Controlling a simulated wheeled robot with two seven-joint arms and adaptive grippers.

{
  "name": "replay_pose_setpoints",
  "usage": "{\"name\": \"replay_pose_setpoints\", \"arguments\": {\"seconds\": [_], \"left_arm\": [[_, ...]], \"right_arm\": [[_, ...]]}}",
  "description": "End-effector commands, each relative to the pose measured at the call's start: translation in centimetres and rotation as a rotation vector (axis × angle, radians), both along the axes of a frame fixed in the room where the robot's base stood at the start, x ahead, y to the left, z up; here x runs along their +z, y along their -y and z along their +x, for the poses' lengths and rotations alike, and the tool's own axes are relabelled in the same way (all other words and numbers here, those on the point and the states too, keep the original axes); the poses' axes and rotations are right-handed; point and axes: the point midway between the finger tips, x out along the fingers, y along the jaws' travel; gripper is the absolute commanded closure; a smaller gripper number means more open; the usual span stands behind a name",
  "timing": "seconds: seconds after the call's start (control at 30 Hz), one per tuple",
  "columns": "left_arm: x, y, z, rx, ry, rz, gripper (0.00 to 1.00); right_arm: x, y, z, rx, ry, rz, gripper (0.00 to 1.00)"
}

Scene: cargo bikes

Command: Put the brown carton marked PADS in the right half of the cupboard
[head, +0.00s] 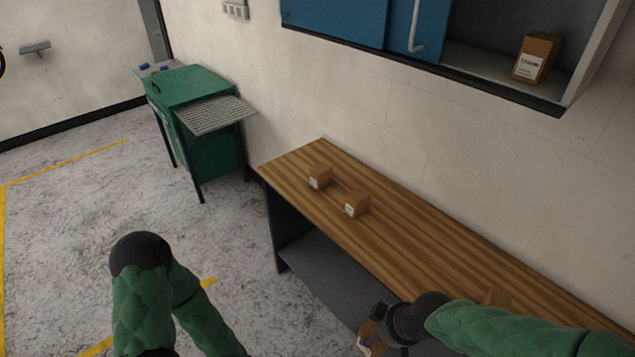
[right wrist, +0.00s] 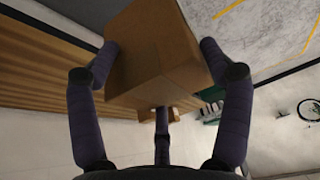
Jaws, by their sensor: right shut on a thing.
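A brown carton is held in my right gripper (right wrist: 158,52); the right wrist view shows the carton's plain side (right wrist: 155,60) between the fingers. In the head view, the right gripper (head: 376,335) is at the bench's front edge, and only a small part of the carton shows. Its marking cannot be read. The cupboard (head: 500,88) hangs on the wall at the upper right. Its blue doors (head: 340,18) cover the left part, and the right half is open. My left arm shows at the bottom left; its gripper is outside the view.
A carton (head: 536,58) with a white label stands in the cupboard's open right half, with bare shelf to its left. A green cabinet (head: 205,110) stands left.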

Motion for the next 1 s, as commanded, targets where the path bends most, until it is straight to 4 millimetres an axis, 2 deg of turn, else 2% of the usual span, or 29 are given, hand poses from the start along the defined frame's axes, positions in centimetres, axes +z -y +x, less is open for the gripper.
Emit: {"name": "replay_pose_setpoints", "arguments": {"seconds": [0.27, 0.5, 0.6, 0.8, 1.0], "left_arm": [[-3.4, 0.0, -0.1, 0.000, -0.002, 0.000, 1.00], [-7.3, 0.0, -0.1, 0.000, -0.002, 0.000, 1.00], [-8.3, 0.0, -0.1, 0.000, -0.002, 0.000, 1.00], [-9.2, 0.0, -0.1, 0.000, -0.002, 0.000, 1.00], [-9.2, 0.0, -0.1, 0.001, -0.001, 0.000, 1.00]], "right_arm": [[-3.8, 1.1, 4.8, -0.165, -0.011, -0.007, 0.62], [-8.8, 2.6, 11.0, -0.398, -0.004, -0.012, 0.62], [-10.2, 3.1, 13.0, -0.476, 0.006, -0.009, 0.62], [-11.7, 3.7, 15.0, -0.563, 0.019, -0.004, 0.62], [-13.3, 3.9, 14.0, -0.580, 0.022, -0.006, 0.62]]}}
